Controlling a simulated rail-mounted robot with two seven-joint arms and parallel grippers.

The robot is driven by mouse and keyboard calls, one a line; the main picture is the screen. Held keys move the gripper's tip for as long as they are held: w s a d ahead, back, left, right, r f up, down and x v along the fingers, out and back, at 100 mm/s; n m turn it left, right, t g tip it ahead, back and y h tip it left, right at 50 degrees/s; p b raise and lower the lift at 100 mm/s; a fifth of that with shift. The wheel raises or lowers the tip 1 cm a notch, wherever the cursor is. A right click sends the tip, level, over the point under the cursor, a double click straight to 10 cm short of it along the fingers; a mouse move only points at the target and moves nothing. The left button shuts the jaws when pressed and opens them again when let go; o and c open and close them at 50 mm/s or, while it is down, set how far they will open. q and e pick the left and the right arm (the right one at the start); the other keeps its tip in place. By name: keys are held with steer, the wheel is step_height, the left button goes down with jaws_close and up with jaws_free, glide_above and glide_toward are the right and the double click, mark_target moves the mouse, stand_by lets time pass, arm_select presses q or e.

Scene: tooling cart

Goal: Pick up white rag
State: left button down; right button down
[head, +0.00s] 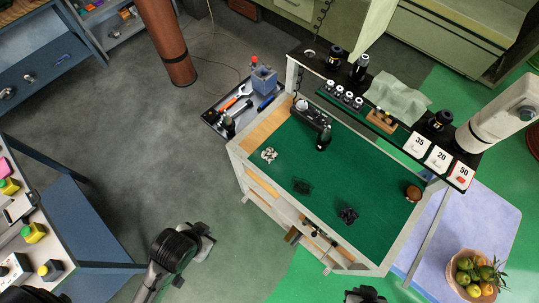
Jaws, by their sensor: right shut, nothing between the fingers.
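The white rag (397,97) is a thin, pale, crumpled cloth. It lies on the black upper shelf of the tooling cart, at the right of the head view.
The cart's green top (345,180) holds small dark items and a brown ball (413,193). A fruit bowl (477,275) is at lower right. Open floor lies left.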

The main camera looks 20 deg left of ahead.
arm_select(q)
steer(key=c, duration=1.8)
jaws_free()
steer(key=o, duration=0.9)
steer(key=shift+d, duration=0.15)
steer(key=o, duration=0.9)
steer(key=shift+a, duration=0.2)
